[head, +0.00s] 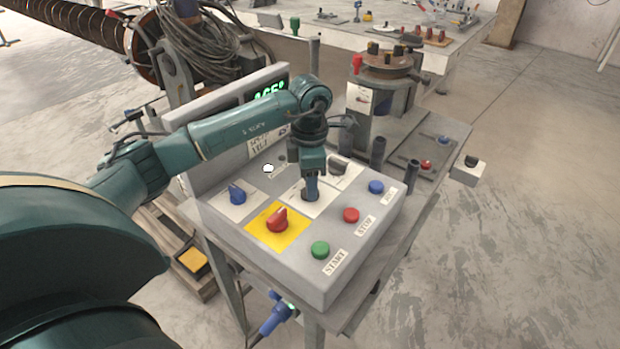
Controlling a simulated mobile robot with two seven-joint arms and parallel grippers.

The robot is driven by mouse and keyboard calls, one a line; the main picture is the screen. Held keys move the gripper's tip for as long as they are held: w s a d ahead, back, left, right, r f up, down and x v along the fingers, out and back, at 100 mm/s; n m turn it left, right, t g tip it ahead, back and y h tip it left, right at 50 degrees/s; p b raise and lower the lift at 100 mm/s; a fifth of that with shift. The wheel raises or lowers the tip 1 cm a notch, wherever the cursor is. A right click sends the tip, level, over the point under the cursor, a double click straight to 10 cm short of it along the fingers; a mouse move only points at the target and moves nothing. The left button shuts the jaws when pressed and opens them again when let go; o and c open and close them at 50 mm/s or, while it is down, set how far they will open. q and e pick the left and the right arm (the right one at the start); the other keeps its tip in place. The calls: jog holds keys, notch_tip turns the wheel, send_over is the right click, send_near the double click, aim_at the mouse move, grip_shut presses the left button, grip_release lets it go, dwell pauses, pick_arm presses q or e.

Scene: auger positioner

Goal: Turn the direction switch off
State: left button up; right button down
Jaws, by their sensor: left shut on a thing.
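The grey control panel (338,265) carries several knobs and buttons. My left gripper (311,184) points down at a white plate in the middle of the panel and is shut on a small grey switch knob (311,195) there, mostly hidden by the fingers. I cannot read its label, so I cannot tell its setting. A blue rotary switch (237,194) is to the left, a red knob (277,219) on a yellow plate is in front, and a grey knob (338,167) is just behind to the right. My right gripper is not in view.
Green (320,250), red (351,215) and blue (376,187) buttons line the panel's front right edge. A raised display box (222,145) with green digits stands behind. Dark posts (412,176) rise from the bench on the right. The floor at the right is clear.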

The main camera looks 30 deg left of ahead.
pick_arm(q)
jog(key=shift+c, duration=1.3)
jog(key=shift+n, duration=0.4)
jog(key=n, duration=0.3)
jog(key=shift+n, duration=2.5)
jog(key=shift+r, duration=0.1)
jog(key=o, duration=1)
